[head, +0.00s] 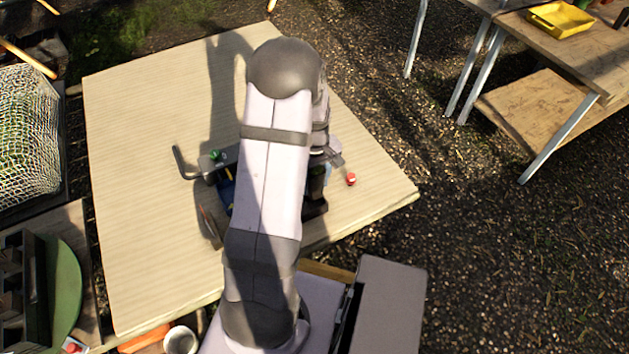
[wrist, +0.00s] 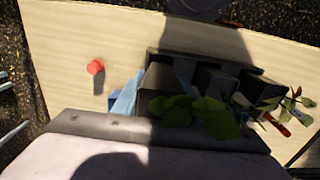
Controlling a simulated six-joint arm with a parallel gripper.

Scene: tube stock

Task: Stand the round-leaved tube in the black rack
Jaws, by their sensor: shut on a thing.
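The round-leaved tube shows in the wrist view as a cluster of broad green leaves (wrist: 190,115) at my gripper (wrist: 155,131). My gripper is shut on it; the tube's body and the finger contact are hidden. The black rack (wrist: 215,67) lies just beyond the leaves, with dark compartments. The leaves overlap its near part in the picture, and I cannot tell whether the tube is inside a compartment. In the head view my arm covers most of the rack; a dark part of it (head: 316,207) shows right of the arm.
A plant with narrow, reddish-green leaves (wrist: 287,104) stands at the rack's right end. A small red object (wrist: 95,67) sits on the table (head: 140,240), left of the rack in the wrist view. Something blue (wrist: 127,97) is beside the rack. The table's left side is clear.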

